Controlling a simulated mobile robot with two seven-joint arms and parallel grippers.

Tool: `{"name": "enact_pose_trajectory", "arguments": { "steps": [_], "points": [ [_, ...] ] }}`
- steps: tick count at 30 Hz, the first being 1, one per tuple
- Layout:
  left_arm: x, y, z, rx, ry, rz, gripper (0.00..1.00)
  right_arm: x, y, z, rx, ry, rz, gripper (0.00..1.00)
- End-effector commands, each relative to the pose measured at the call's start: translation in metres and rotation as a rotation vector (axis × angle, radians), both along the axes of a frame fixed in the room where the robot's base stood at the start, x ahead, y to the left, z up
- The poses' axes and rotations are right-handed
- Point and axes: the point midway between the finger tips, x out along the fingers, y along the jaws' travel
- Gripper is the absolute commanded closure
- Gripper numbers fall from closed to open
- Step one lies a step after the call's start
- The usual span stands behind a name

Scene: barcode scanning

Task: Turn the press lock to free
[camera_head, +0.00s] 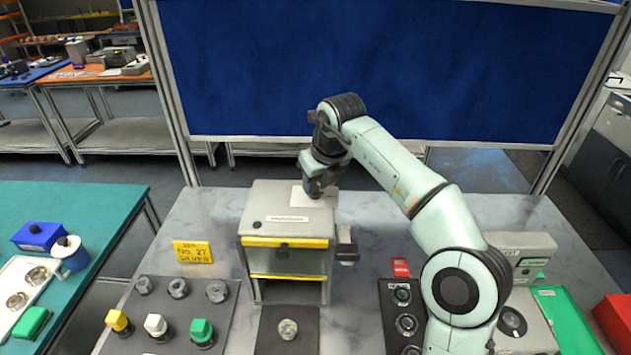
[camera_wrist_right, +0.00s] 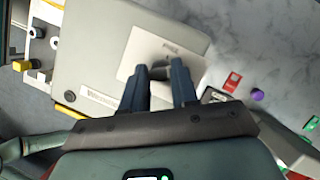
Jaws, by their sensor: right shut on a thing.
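The press (camera_head: 290,222) is a grey box with yellow-and-black edges, standing at the middle of the grey marbled table. A white plate (camera_head: 299,197) lies on its top at the back right. In the right wrist view the plate (camera_wrist_right: 150,52) carries small print, which seems to read "FREE". My right gripper (camera_head: 316,190) reaches down over this plate from the right. In the wrist view its two dark blue fingers (camera_wrist_right: 158,76) are shut on the lock, a small grey part largely hidden between them. The lock's turn angle cannot be made out. My left gripper is not in view.
A grey handle (camera_head: 347,246) sticks out at the press's right side. A dark pad with a round part (camera_head: 288,329) lies in front. A yellow sign (camera_head: 192,252) and a rack with coloured knobs (camera_head: 157,327) are left. A red block (camera_head: 401,267) is right. A blue panel (camera_head: 400,60) stands behind.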

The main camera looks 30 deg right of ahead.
Motion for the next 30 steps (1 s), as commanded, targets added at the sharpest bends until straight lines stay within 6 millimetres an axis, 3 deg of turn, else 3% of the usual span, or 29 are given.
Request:
{"name": "enact_pose_trajectory", "arguments": {
  "steps": [21, 30],
  "points": [
    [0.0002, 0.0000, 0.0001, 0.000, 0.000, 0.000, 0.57, 0.0025, -0.0041, 0.0005, 0.004, -0.005, 0.670, 1.00],
    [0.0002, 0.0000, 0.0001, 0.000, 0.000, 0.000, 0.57, 0.0032, -0.0046, 0.0005, 0.002, -0.004, 0.881, 1.00]
  ]
}}
